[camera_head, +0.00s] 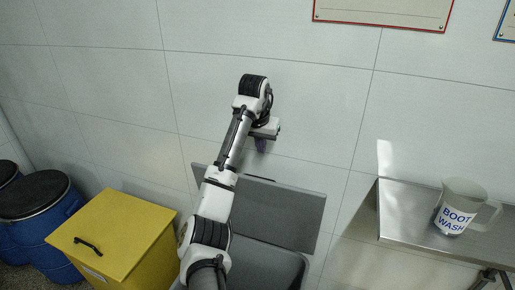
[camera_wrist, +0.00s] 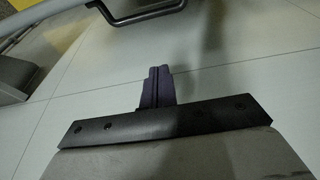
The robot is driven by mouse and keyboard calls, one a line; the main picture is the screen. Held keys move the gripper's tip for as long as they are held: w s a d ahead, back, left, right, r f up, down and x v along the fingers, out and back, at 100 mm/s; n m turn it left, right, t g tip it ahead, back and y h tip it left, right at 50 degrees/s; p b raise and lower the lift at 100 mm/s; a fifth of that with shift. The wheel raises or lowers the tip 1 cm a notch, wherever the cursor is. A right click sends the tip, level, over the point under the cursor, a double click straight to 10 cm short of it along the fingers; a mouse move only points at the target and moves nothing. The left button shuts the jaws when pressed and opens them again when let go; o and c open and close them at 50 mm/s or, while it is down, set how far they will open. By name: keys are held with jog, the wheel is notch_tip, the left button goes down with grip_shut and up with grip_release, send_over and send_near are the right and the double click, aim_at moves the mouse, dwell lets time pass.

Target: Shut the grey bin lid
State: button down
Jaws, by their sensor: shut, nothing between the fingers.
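The grey bin (camera_head: 262,262) stands against the wall in the lower middle of the head view, partly hidden by my arm. Its grey lid (camera_head: 285,208) is open, standing raised at the back of the bin near the wall. My gripper (camera_head: 261,146) is above the lid in the head view, near the wall and apart from the lid's top edge as far as I can tell. In the wrist view the dark purple fingers of my gripper (camera_wrist: 157,86) are together and empty, with pale tiles beyond. I cannot clearly make out the lid in the wrist view.
A yellow bin (camera_head: 120,240) with a black handle stands left of the grey bin, and blue drums (camera_head: 38,205) are further left. A steel shelf (camera_head: 405,215) with a boot wash jug (camera_head: 460,207) is at right. Tiled wall lies behind.

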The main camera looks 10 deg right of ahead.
jog(key=p+x, duration=0.2)
jog(key=x, duration=0.6)
jog(key=shift+w+f, duration=0.1)
jog(key=shift+f, duration=0.3)
jog(key=shift+s+a+r+p, duration=0.1)
jog(key=shift+s+a+p, duration=0.4)
jog(key=shift+s, duration=0.3)
jog(key=shift+s+a+r+p, duration=0.1)
jog(key=shift+s+a+p, duration=0.2)
jog(key=shift+s+a, duration=0.4)
jog(key=shift+s+d, duration=0.15)
jog(key=shift+f, duration=0.1)
